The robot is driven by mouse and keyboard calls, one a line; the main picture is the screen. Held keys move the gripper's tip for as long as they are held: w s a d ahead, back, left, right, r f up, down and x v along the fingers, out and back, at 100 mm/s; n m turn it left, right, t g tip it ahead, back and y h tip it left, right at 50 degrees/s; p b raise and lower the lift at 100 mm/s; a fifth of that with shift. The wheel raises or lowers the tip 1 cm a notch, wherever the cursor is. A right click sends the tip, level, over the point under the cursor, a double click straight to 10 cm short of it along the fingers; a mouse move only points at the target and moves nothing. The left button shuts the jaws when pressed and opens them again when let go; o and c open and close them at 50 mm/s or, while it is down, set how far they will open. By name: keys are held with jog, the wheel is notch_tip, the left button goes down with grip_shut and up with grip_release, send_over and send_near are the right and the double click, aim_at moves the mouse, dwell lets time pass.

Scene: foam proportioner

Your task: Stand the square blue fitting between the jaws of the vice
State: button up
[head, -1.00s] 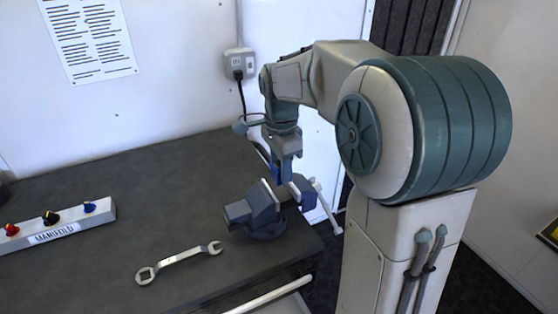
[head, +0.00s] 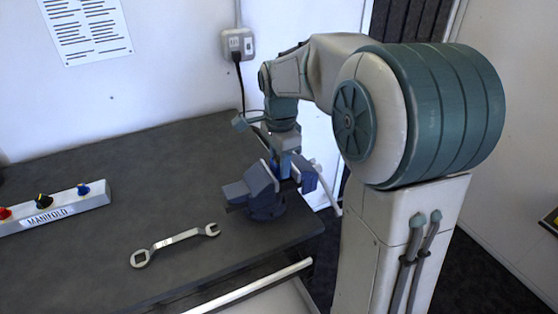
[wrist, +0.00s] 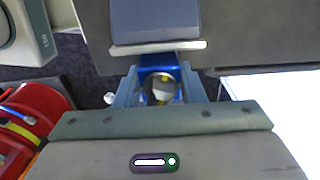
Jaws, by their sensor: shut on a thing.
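The square blue fitting (wrist: 172,68), with a round opening facing the wrist camera, is held between the two fingers of my gripper (wrist: 160,92). The blue-grey vice (head: 262,195) stands at the right end of the bench. One vice jaw with a pale plate (wrist: 158,47) lies just beyond the fitting in the wrist view. In the head view my gripper (head: 285,166) points down at the gap between the vice jaws. The fitting is mostly hidden there by my gripper and the vice. I cannot tell how deep it sits or whether it touches a jaw.
A wrench (head: 175,245) lies on the dark bench (head: 130,180) left of the vice. A manifold block (head: 60,208) with coloured knobs is at the far left. The vice handle (head: 326,188) sticks out to the right. A red object (wrist: 40,110) shows lower left in the wrist view.

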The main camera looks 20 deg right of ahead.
jog(key=o, duration=1.2)
jog(key=shift+r, duration=0.1)
jog(key=shift+r+p, duration=3.15)
jog(key=shift+r, duration=0.8)
jog(key=shift+s, duration=0.1)
jog(key=s+n+t, duration=0.1)
jog(key=s+n, duration=0.4)
jog(key=s, duration=0.1)
jog(key=s+f+n+t, duration=0.1)
jog(key=s+n, duration=0.4)
jog(key=s, duration=0.1)
jog(key=s+n+t, duration=0.1)
jog(key=s+n, duration=0.5)
jog(key=s, duration=0.1)
jog(key=shift+a+f, duration=0.1)
jog(key=shift+f, duration=0.3)
